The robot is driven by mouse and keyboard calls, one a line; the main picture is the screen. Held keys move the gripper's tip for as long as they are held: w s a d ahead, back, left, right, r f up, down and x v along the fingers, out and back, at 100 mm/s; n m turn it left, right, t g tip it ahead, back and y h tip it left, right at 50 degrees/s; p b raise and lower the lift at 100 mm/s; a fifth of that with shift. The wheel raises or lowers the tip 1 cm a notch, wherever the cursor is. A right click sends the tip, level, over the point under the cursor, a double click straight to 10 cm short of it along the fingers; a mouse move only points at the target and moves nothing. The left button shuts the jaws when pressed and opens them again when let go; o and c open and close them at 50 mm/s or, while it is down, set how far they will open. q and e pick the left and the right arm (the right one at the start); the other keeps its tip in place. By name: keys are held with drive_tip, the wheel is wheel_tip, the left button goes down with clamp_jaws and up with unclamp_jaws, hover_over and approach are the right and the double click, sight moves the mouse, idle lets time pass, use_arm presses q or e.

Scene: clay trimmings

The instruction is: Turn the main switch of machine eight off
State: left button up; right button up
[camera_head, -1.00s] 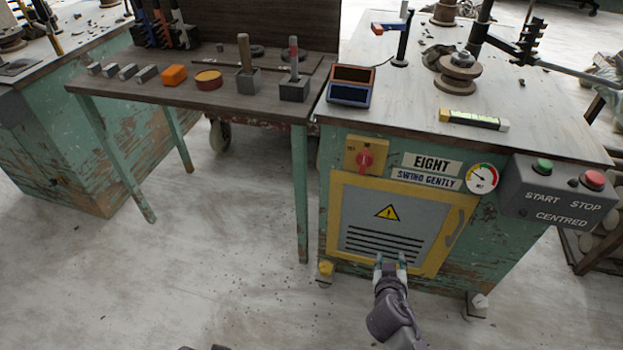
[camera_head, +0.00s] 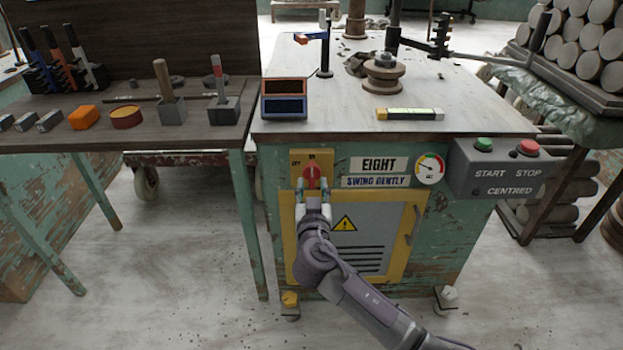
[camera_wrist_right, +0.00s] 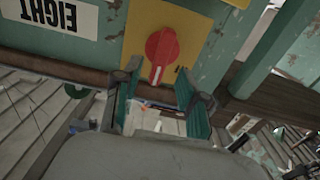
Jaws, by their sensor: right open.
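The main switch is a red rotary knob (camera_head: 311,176) on a yellow plate (camera_head: 326,161), beside the EIGHT sign (camera_head: 378,164) on the green machine. The plate has small lettering above the knob. My right gripper (camera_head: 312,188) is open, just below the knob, with its fingertips pointing at the plate. In the right wrist view the red knob (camera_wrist_right: 162,48) with its pale pointer line lies just beyond and between the two open fingers (camera_wrist_right: 158,85). I see no contact there. My left gripper is not in view.
A grey box with a green START button (camera_head: 484,145) and a red STOP button (camera_head: 528,148) juts out at right. A pressure gauge (camera_head: 430,168) sits beside the signs. A yellow-framed door (camera_head: 385,235) is below. A side table (camera_head: 130,137) with tools stands left.

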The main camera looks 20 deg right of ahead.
sight(312, 178)
drive_tip(key=shift+x, duration=2)
clamp_jaws()
